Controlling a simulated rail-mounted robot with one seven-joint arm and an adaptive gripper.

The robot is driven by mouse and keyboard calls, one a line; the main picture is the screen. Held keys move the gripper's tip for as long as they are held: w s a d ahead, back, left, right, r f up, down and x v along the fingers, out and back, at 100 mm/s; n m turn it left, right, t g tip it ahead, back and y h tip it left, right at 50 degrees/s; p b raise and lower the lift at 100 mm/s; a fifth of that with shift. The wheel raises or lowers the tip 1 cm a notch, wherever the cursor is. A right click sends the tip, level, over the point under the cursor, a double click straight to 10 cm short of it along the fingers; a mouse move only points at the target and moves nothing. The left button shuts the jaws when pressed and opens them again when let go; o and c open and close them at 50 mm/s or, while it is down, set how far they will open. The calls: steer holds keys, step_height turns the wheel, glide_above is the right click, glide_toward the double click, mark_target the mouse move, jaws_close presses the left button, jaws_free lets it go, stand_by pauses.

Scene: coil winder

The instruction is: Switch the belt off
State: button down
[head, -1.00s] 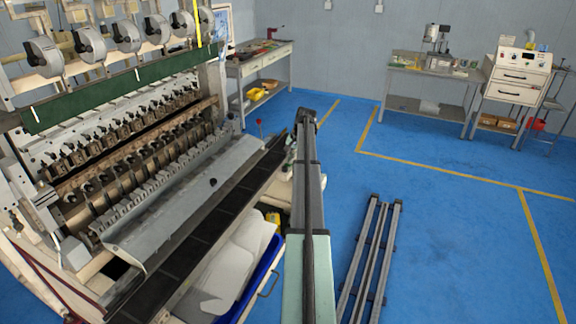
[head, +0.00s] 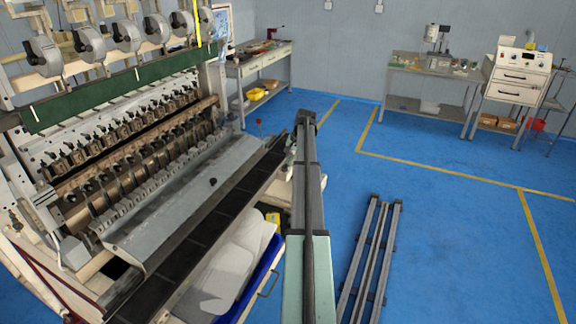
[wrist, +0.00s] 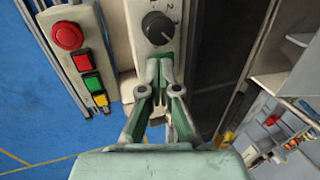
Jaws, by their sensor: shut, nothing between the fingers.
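The dark belt (head: 190,248) runs along the front of the coil winder (head: 150,140) in the head view. In the wrist view, a black rotary knob (wrist: 158,28) sits on a pale panel with small number marks by it. My gripper (wrist: 160,70) is shut and empty, with its fingertips just below the knob in the picture. I cannot tell whether they touch it. Left of it, a control box (wrist: 75,45) carries a round red button (wrist: 68,36) and square red, green and yellow buttons. My gripper is not clear in the head view.
A blue bin (head: 262,280) with white material stands beside the belt. Metal rails (head: 370,255) lie on the blue floor to the right. The floor between is open.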

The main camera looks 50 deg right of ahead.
steer(key=shift+f, duration=0.2)
steer(key=shift+r, duration=0.15)
steer(key=shift+r+p, duration=1.45)
steer(key=shift+r, duration=2)
